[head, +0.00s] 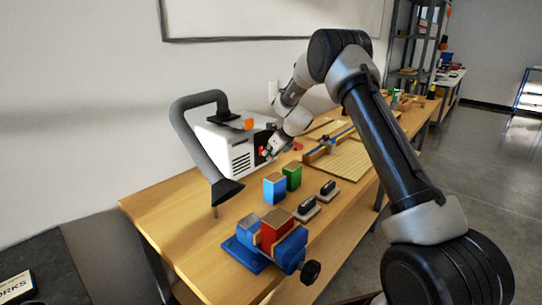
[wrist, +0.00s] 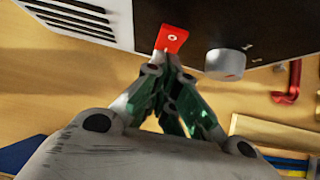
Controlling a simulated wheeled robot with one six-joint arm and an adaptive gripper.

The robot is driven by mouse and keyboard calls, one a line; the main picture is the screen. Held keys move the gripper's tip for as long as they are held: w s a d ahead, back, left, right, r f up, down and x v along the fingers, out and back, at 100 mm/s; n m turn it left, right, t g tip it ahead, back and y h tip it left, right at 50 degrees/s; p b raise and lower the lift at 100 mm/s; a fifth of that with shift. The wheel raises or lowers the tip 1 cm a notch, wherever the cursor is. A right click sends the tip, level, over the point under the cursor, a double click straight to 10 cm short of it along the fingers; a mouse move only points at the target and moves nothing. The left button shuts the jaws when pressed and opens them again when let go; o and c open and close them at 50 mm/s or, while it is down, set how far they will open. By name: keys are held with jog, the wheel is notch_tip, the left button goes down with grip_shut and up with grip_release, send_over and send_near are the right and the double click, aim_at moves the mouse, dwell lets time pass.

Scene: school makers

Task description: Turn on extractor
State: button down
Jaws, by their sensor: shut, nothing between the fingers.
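The extractor (head: 222,148) is a white box with a dark front panel and a bent grey hose arm (head: 192,140) ending in a black hood. It stands on the wooden workbench against the wall. In the wrist view its dark panel (wrist: 270,22) carries a red switch (wrist: 172,38) and a grey round knob (wrist: 225,64). My gripper (wrist: 163,68) is shut and empty, with its fingertips right at the lower edge of the red switch. I cannot tell whether they touch it. In the head view my gripper (head: 268,152) is at the panel, partly hiding it.
A blue block (head: 274,188), a green block (head: 292,176) and two sanding blocks (head: 306,211) stand on the workbench (head: 160,215). A slatted wooden board (head: 340,164) lies behind.

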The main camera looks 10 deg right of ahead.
jog(key=shift+w+a+f, duration=0.15)
jog(key=shift+w, duration=0.05)
dwell(0.4)
jog(key=shift+r, duration=0.9)
